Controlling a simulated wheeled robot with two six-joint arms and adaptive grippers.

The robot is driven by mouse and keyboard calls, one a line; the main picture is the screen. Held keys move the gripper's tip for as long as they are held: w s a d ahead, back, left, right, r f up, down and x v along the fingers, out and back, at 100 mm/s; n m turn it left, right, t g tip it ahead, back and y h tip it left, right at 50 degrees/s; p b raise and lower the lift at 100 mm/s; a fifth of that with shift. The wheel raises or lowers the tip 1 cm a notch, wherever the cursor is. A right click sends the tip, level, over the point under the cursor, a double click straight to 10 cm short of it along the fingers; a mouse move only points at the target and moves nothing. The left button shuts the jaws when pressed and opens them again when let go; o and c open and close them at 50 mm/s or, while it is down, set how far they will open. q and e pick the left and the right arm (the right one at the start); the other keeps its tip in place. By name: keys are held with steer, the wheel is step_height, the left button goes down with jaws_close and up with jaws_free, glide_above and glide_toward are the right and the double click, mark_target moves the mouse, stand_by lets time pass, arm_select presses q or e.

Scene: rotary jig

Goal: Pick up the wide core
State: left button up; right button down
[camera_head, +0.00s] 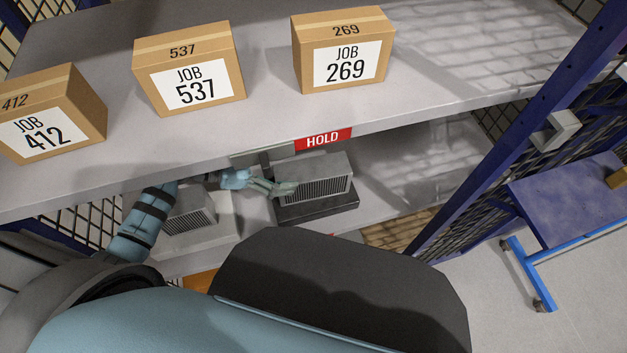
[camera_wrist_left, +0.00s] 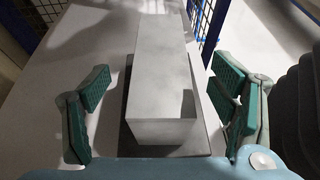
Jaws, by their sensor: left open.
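A grey finned block (camera_head: 316,178), which looks like the wide core, sits on a black base (camera_head: 318,207) on the lower shelf, under the HOLD label. In the left wrist view the grey block (camera_wrist_left: 162,85) lies lengthwise, with a dark edge of the base beside it. My left gripper (camera_head: 270,186) is open at the block's left end. In the wrist view its green-padded fingers stand on either side of the block, with visible gaps. A second finned block (camera_head: 188,221) sits further left on a pale base, partly hidden by my left arm. My right gripper is not seen.
The upper shelf's front edge (camera_head: 420,113) overhangs close above the left gripper. Boxes 412 (camera_head: 85,117), 537 (camera_head: 226,62) and 269 (camera_head: 378,35) stand on it. A blue post (camera_head: 500,150) bounds the right side. The lower shelf is bare right of the block.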

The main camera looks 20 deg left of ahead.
mark_target(310, 170)
arm_select(q)
steer(key=b+x, duration=0.1)
steer(key=x, duration=0.6)
steer(key=shift+d+f+b, duration=0.1)
steer(key=shift+d+b, duration=0.25)
steer(key=shift+b, duration=0.05)
jaws_close()
